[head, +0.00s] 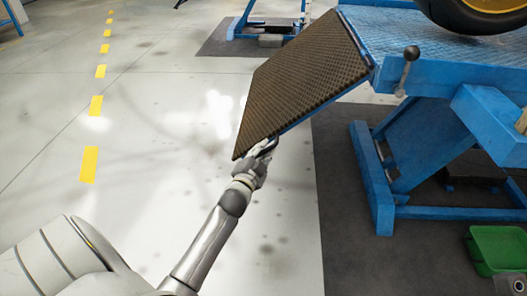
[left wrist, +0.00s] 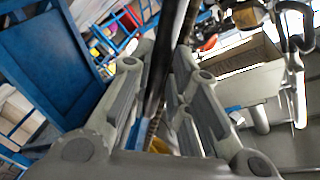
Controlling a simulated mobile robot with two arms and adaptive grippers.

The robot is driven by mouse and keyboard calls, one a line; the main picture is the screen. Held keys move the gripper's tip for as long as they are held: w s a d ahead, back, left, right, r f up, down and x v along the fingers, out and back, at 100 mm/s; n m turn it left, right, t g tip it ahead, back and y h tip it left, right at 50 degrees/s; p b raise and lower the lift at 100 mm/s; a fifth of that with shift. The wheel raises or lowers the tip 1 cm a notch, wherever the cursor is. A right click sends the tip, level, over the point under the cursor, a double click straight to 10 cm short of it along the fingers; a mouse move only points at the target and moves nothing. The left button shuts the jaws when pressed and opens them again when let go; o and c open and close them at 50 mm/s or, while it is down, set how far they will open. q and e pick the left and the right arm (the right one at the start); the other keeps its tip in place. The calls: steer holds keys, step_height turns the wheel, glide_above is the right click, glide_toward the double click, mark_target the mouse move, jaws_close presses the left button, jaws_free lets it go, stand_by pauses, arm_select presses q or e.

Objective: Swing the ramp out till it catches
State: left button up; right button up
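The ramp (head: 300,80) is a flat panel with a brown, ribbed face and blue edges. It joins the end of the blue lift table (head: 440,72) and slopes out to the left in the head view, its free end seemingly clear of the floor. My left gripper (head: 264,147) is at the near corner of the free end. In the left wrist view its fingers (left wrist: 172,75) close in on both sides of the ramp's thin dark edge (left wrist: 182,25). The fingertip contact is partly hidden.
A lever with a black ball knob (head: 411,54) stands at the table's side near the ramp's hinge. A tyre (head: 460,18) rests on the table. A green bin (head: 498,248) is at the lower right. Open floor with yellow dashes (head: 90,163) lies to the left.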

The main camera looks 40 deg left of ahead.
arm_select(q)
steer(key=shift+o, duration=1.2)
steer(key=shift+s, duration=0.25)
steer(key=v, duration=1.1)
steer(key=shift+s+d, duration=0.2)
